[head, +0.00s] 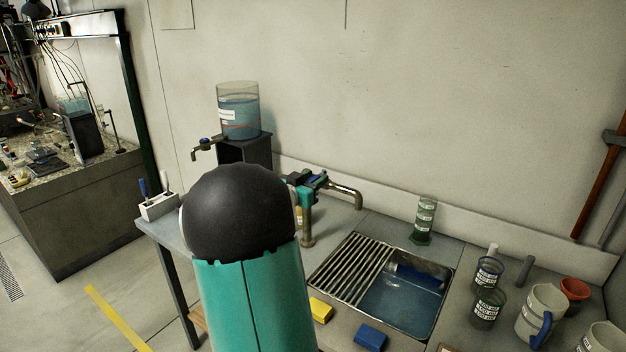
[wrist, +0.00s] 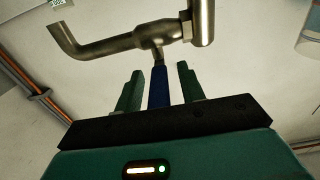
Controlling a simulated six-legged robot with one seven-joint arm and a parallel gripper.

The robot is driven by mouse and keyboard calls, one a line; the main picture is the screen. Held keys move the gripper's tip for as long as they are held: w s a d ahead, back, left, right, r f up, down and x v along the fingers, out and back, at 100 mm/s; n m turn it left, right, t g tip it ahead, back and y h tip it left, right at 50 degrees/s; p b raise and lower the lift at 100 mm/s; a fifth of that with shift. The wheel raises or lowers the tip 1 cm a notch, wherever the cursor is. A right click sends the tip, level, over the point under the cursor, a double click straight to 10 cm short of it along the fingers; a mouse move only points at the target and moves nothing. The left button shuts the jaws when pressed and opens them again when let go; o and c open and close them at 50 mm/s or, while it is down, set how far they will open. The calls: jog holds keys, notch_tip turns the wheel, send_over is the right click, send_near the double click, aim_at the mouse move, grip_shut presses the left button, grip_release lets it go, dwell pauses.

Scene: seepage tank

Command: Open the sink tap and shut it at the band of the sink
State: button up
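The sink tap is a brass-coloured pipe with a bent spout (head: 346,192) at the back edge of the bench, left of the sink. In the wrist view the tap body (wrist: 130,42) has a blue lever (wrist: 157,88) pointing toward me. My gripper (head: 312,182) is at the tap, partly hidden behind my arm. In the wrist view its green fingers (wrist: 160,80) stand either side of the lever, with a gap on each side. The sink (head: 447,290) holds blue water, with a dark blue strip at its back wall. I see no stream from the spout.
A slatted rack (head: 352,268) covers the sink's left part. Beakers (head: 488,305), a white jug (head: 540,315) and an orange cup (head: 575,290) stand right. Yellow (head: 321,309) and blue (head: 370,337) blocks lie in front. A water tank (head: 239,112) stands left of the tap.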

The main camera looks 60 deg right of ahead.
aim_at(325, 172)
jog(key=shift+c, duration=0.2)
grip_shut()
jog(key=shift+s+t, duration=0.15)
jog(key=shift+t, duration=0.15)
jog(key=n+t, duration=0.1)
jog(key=t, duration=0.1)
jog(key=s+n+t, duration=0.1)
jog(key=n+t, duration=0.1)
jog(key=s+n+t, duration=0.1)
jog(key=n+t, duration=0.1)
jog(key=t, duration=0.1)
jog(key=shift+s+d, duration=0.15)
jog(key=n+t, duration=0.1)
jog(key=s+t+y, duration=0.1)
jog(key=n+t+y, duration=0.1)
jog(key=t, duration=0.1)
jog(key=shift+s+d+n, duration=0.15)
jog(key=shift+d+n, duration=0.1)
jog(key=shift+n, duration=0.05)
jog(key=shift+s+d+n+t+y, duration=0.15)
jog(key=shift+n+t+y, duration=0.35)
jog(key=shift+t, duration=0.2)
jog(key=shift+s+d+n+t+y, duration=0.1)
jog(key=shift+s+n+t+y, duration=0.05)
jog(key=shift+n+t+y, duration=0.45)
